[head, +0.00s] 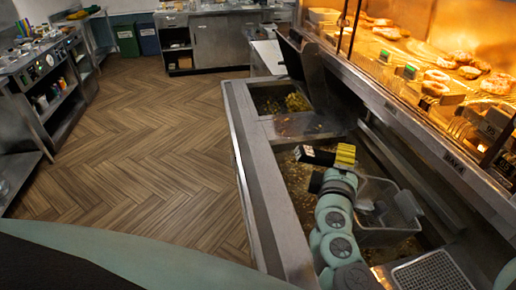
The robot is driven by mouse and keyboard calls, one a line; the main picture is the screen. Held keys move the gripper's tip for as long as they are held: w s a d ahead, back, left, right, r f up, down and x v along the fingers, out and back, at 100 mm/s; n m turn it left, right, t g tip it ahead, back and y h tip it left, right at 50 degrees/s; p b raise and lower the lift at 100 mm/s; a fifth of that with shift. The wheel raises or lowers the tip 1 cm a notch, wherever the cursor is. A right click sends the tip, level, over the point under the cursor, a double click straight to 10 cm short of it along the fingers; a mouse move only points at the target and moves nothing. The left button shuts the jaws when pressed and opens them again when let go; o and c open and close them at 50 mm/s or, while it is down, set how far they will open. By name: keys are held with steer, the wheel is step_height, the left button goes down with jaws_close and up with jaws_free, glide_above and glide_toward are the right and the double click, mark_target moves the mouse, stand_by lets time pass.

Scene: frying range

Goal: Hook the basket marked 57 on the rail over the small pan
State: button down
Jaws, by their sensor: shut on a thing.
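A grey mesh basket (376,232) sits low in the nearer, long pan of oil (296,178), just right of my arm. A pale plate stands on its right side; no number can be read. My gripper (340,157) is over this pan, shut at a yellow ridged piece (346,153) that looks like a basket grip. My wrist hides how it joins the basket. A smaller pan (269,103) lies farther off, with yellow food pieces (297,102) at its right side. I cannot make out a rail over it for certain.
A dark raised panel (304,68) leans beside the small pan. A steel divider (292,127) separates the pans. A lit food display (440,75) borders the right. A perforated tray (433,272) lies near right. The wooden floor (150,150) at left is clear.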

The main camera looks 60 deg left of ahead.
mark_target(307, 159)
steer(key=shift+f+b, duration=0.3)
steer(key=shift+b, duration=0.25)
stand_by(0.5)
steer(key=shift+r, duration=0.15)
stand_by(0.3)
steer(key=shift+r+p, duration=1.65)
steer(key=shift+r, duration=0.5)
steer(key=shift+s+a+f+b, duration=0.1)
steer(key=shift+s+a+b, duration=0.3)
steer(key=shift+s, duration=0.3)
steer(key=shift+s+a+f+b, duration=0.1)
steer(key=shift+s+a+b, duration=0.1)
steer(key=shift+s+b, duration=0.35)
steer(key=shift+s+a+r+b, duration=0.1)
steer(key=shift+s+a+b, duration=0.25)
steer(key=shift+s, duration=0.5)
steer(key=shift+s+a+b, duration=0.3)
steer(key=shift+s+b, duration=0.15)
steer(key=shift+s, duration=0.35)
steer(key=shift+s+a+r+b, duration=0.1)
steer(key=shift+s+a+b, duration=0.25)
steer(key=shift+s, duration=0.6)
